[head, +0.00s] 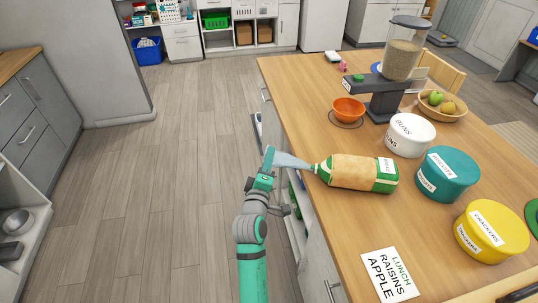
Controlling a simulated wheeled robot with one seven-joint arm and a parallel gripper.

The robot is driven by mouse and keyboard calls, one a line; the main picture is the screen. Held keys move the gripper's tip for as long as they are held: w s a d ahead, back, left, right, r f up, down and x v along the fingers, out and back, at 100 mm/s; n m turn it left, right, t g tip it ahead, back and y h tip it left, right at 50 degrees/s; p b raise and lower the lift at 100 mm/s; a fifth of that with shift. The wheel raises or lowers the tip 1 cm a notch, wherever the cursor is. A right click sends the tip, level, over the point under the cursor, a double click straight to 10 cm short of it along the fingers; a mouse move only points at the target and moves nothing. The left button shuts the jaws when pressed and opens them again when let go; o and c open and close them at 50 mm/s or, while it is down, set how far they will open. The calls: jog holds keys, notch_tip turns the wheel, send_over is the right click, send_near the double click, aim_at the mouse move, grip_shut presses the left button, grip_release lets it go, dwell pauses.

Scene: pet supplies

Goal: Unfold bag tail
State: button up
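A tan bag (352,171) with green ends and a white label lies on its side on the wooden counter, near its left edge. Its pale blue-grey tail (290,161) comes out of the narrow green neck, spreads wider to the left and reaches out over the counter edge. My gripper (269,157) is at the tail's far left end, beyond the edge, and appears closed on it. The fingertips are small in view and one finger partly hides the other.
A white canister (410,136), teal canister (447,174) and yellow canister (492,232) stand to the right of the bag. A feeder (386,100) with an orange bowl (348,109) stands behind it. A lunch note (389,275) lies in front. The floor left of the counter is clear.

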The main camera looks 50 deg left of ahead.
jog(key=v, duration=0.8)
jog(key=shift+s+d, duration=0.2)
jog(key=shift+s, duration=0.1)
jog(key=shift+d, duration=0.1)
jog(key=s+d+f+m+h, duration=0.2)
jog(key=s+d+f+m, duration=0.15)
jog(key=d, duration=0.35)
jog(key=s+d+f+m+h, duration=0.15)
jog(key=d+f+m, duration=0.25)
jog(key=d, duration=0.4)
jog(key=s+d+f+m+h, duration=0.2)
jog(key=s+d+f+m, duration=0.15)
jog(key=d, duration=0.35)
jog(key=s+d+m+h, duration=0.5)
jog(key=s+d+m, duration=0.6)
jog(key=s+d, duration=0.4)
jog(key=d, duration=0.3)
jog(key=shift+s+t, duration=0.2)
jog(key=shift+t, duration=0.1)
